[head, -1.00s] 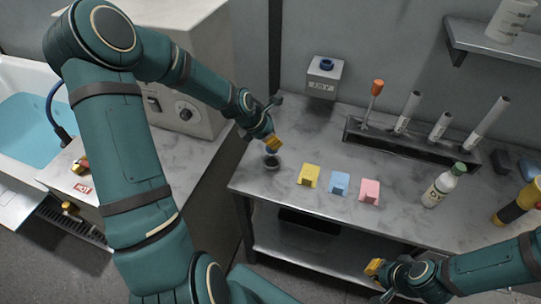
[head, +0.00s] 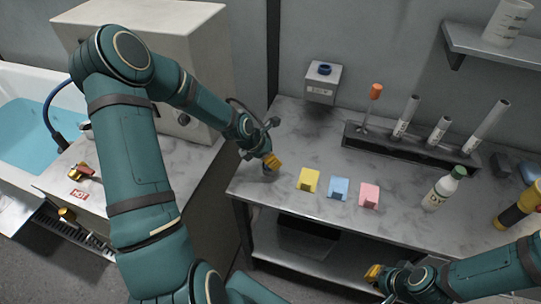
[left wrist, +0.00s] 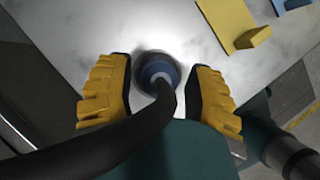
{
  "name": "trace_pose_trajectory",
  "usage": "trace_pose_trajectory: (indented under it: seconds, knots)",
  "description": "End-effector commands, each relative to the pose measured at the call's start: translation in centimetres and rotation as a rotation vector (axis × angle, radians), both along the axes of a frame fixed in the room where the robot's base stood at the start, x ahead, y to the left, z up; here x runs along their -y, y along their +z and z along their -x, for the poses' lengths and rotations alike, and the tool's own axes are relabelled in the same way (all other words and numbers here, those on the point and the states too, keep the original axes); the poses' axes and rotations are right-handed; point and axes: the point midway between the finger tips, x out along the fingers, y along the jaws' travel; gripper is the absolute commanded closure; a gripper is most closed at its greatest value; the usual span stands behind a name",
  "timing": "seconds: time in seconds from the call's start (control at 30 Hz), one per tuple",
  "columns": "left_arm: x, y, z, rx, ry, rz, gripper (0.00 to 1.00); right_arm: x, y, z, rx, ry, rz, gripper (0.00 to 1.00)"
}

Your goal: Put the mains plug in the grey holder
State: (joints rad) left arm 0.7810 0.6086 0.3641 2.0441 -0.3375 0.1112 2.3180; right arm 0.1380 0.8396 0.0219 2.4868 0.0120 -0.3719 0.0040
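The plug (left wrist: 157,68) is a dark round piece with a blue-grey face, seen from above in the left wrist view. A thick black cable (left wrist: 125,135) runs from it towards the camera. My left gripper (head: 270,164) is low over the left end of the grey worktop. In the left wrist view its yellow fingers (left wrist: 158,95) are open on either side of the plug, with gaps showing. A grey box with a blue ring on top (head: 321,87), apparently the holder, is on the back wall. My right gripper (head: 374,273) is in front of the worktop; its finger gap is unclear.
Yellow (head: 308,180), blue (head: 339,188) and pink (head: 369,195) blocks stand right of my left gripper. A dark rack (head: 410,149) with several upright tools is behind them. A green-capped bottle (head: 439,190) stands at right. The worktop (head: 300,135) is clear below the grey box.

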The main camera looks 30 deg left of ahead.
Motion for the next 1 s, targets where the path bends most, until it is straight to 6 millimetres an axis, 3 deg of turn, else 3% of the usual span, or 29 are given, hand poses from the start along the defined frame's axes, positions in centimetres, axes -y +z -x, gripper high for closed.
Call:
trace_pose_trajectory:
  seconds: [0.43, 1.0]
  knots:
    - [-0.3, 1.0, 0.2, 0.002, 0.003, -0.001, 0.46, 0.0, 0.4, 0.0, 0.001, 0.000, -0.001, 1.00]
    - [-2.9, 9.8, 4.6, 0.001, 0.003, -0.001, 0.46, 0.1, 2.1, 0.0, 0.001, 0.001, -0.004, 1.00]
